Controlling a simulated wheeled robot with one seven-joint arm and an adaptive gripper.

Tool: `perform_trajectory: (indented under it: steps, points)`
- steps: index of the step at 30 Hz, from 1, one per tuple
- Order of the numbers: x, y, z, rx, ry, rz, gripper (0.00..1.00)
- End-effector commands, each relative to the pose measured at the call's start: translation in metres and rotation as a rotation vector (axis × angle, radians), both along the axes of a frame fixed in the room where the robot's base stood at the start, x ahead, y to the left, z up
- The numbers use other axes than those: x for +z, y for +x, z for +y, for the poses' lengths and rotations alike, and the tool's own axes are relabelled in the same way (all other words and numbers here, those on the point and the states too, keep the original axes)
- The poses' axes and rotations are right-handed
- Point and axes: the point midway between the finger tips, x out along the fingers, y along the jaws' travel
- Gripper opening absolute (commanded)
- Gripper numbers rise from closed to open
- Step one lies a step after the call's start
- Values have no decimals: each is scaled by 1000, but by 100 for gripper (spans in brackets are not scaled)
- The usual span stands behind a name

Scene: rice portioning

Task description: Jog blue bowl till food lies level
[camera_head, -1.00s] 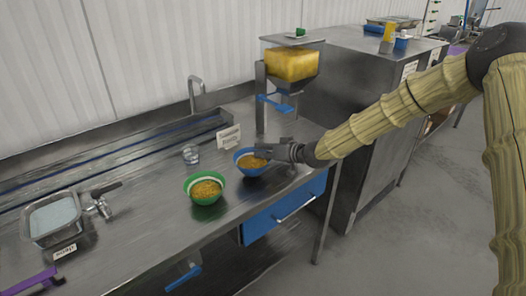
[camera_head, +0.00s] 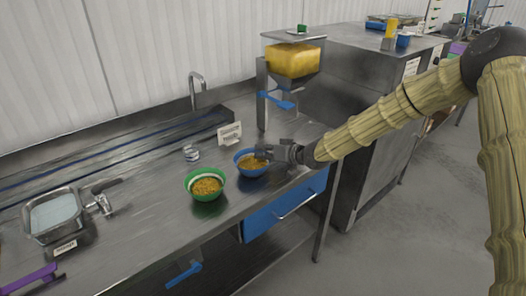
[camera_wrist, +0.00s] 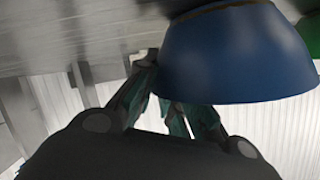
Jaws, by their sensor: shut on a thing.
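The blue bowl (camera_head: 240,157) stands on the steel counter (camera_head: 150,225) below and in front of the dispenser, with orange-yellow food (camera_head: 251,162) in it. My gripper (camera_head: 266,152) comes from the right and is shut on the bowl's right side. In the wrist view the blue bowl (camera_wrist: 235,55) fills the upper right, with the fingers (camera_wrist: 175,110) at its wall. The food's surface is too small to judge for level. A green bowl (camera_head: 190,186) with similar food stands to the left, apart from the blue bowl.
The dispenser (camera_head: 292,62) with yellow food and a blue lever (camera_head: 275,100) stands behind the bowl. A metal tray (camera_head: 54,214) is at left.

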Motion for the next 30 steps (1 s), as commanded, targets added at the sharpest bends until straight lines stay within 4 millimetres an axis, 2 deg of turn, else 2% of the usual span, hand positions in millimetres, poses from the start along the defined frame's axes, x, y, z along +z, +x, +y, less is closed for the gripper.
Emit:
perform_trajectory:
  steps: [4, 5, 6, 8, 9, 20, 23, 30]
  points:
    - [0, 0, 0, 0, 0, 0, 0]
    - [0, 0, 0, 0, 0, 0, 16]
    - [0, 0, 0, 0, 0, 0, 24]
    - [0, 0, 0, 0, 0, 0, 35]
    - [0, 0, 0, 0, 0, 0, 36]
    - [1, -2, -2, 0, -1, 1, 36]
    - [5, -8, -9, -1, 0, 1, 36]
    - [20, -34, -37, -1, 1, -1, 36]
